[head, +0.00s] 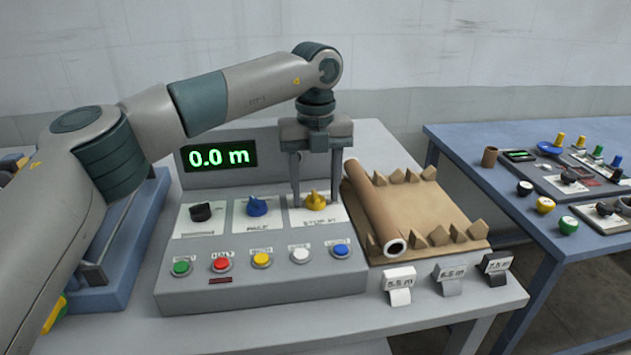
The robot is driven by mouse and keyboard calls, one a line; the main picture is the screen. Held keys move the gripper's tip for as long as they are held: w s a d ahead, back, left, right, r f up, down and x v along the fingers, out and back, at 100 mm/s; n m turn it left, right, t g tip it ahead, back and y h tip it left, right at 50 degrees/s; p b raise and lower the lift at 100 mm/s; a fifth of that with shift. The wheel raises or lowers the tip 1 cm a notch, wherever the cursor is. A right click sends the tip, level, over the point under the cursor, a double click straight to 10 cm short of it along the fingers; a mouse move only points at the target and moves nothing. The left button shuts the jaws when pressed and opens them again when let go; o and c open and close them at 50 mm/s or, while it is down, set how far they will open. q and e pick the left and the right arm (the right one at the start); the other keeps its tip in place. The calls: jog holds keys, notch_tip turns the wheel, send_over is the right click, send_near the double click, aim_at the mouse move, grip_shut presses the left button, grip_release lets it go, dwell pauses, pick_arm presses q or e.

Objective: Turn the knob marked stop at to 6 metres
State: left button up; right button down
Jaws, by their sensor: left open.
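The yellow knob (315,199) marked STOP AT sits on a white plate at the right end of the grey control box (262,287). My left gripper (316,203) points straight down over this knob. Its jaws are open, with one finger on each side of the knob. I cannot tell whether the fingers touch it. The scale around the knob is too small to read, so its setting is unclear. The green display (219,157) behind reads 0.0 m. My right gripper is not in view.
A black knob (201,212) and a blue knob (257,206) stand left of the yellow one. Several coloured buttons line the front, including a red one (221,265). A brown roll (374,206) on a spiked sheet and metre tags (399,283) lie right. A blue table (480,171) stands further right.

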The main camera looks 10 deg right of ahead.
pick_arm(q)
jog(key=shift+r, duration=0.1)
jog(key=shift+r, duration=0.55)
notch_tip(320, 180, up, 9)
notch_tip(320, 180, up, 7)
send_over(316, 194)
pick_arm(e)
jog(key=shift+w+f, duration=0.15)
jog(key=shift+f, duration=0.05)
